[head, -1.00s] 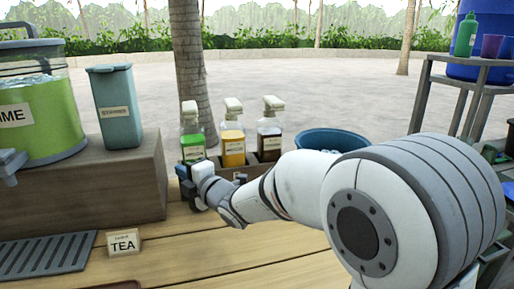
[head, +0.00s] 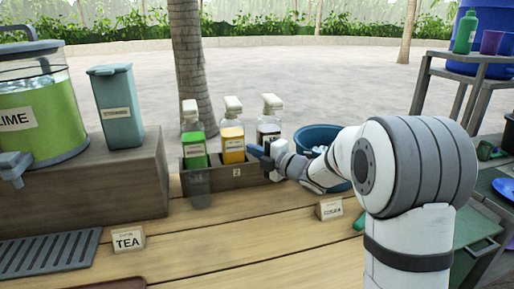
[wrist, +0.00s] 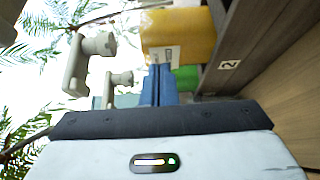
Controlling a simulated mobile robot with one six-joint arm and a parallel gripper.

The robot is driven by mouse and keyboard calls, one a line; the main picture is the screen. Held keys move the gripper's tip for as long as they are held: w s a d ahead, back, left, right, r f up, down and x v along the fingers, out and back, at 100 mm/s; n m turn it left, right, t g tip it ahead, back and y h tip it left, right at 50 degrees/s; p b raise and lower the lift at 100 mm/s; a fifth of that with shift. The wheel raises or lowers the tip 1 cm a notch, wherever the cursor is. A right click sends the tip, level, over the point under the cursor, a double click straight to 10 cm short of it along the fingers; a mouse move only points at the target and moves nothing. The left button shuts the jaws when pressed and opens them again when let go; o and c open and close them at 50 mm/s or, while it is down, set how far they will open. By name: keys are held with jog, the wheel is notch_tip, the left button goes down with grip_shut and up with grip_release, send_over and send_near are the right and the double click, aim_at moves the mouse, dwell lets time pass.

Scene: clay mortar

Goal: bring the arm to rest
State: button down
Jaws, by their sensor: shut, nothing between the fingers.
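In the wrist view the yellow bottle and a green one appear just beyond the fingertips, turned sideways. My arm reaches in from the right and hides part of the caddy's right end and of the blue tub.
The wooden caddy (head: 225,179) also holds a green bottle (head: 192,143). A clear cup (head: 199,186) stands before it. The blue tub (head: 312,134) is at right. A TEA sign (head: 128,239), another sign (head: 330,208) and a drip tray (head: 48,254) lie on the counter. Its front middle is clear.

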jog(key=s+d+r+m+h+p, duration=0.4)
jog(key=d+r+m+h+p, duration=0.15)
jog(key=d+m, duration=0.25)
jog(key=s+d+r+m+h+p, duration=0.5)
jog(key=d+m+h+p, duration=0.2)
jog(key=m, duration=0.1)
jog(key=s+d+r+m+g+h+p, duration=0.1)
jog(key=s+m+g+p, duration=0.8)
jog(key=s, duration=1.8)
jog(key=d+m+p, duration=0.1)
jog(key=m, duration=0.1)
jog(key=shift+s+r+m, duration=0.2)
jog(key=shift+r+m, duration=0.2)
